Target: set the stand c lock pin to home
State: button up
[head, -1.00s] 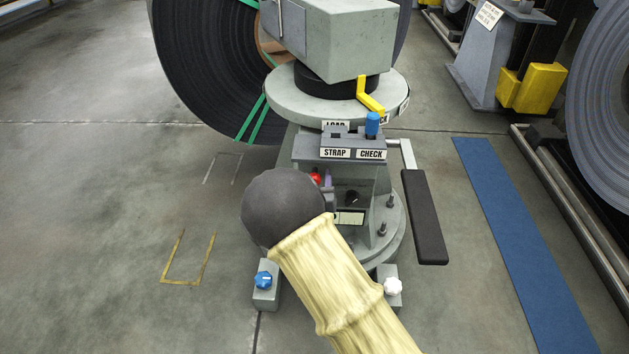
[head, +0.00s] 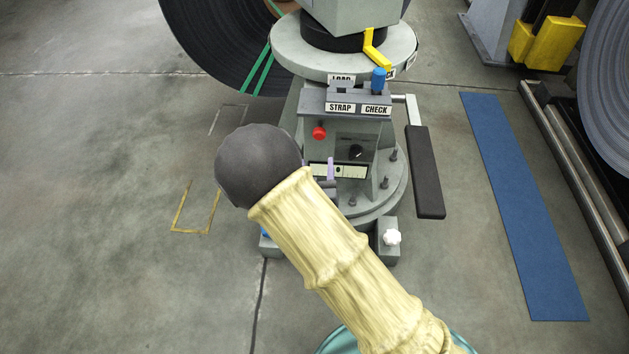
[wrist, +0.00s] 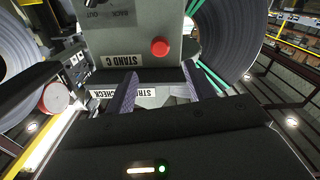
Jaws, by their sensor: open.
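A red round knob (head: 319,133) sits on the front face of the stand (head: 345,100), below the STRAP and CHECK plate. In the wrist view the red knob (wrist: 160,47) is on the panel labelled STAND C, which appears upside down. I cannot tell for certain that it is the lock pin. My gripper (wrist: 160,70) is open and empty, its two purple fingers apart, with the knob between and just beyond the tips. In the head view one purple finger (head: 331,169) shows below the knob; my arm hides the rest.
A blue-topped lever (head: 378,80) stands at the CHECK side of the plate. A black dial (head: 355,152) is lower on the stand. A black padded bar (head: 425,172) juts out on the right. The floor at left is clear.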

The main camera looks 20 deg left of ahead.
jog(key=v, duration=0.5)
jog(key=shift+s+p, duration=0.2)
jog(key=shift+p, duration=0.2)
jog(key=shift+w+f, duration=0.1)
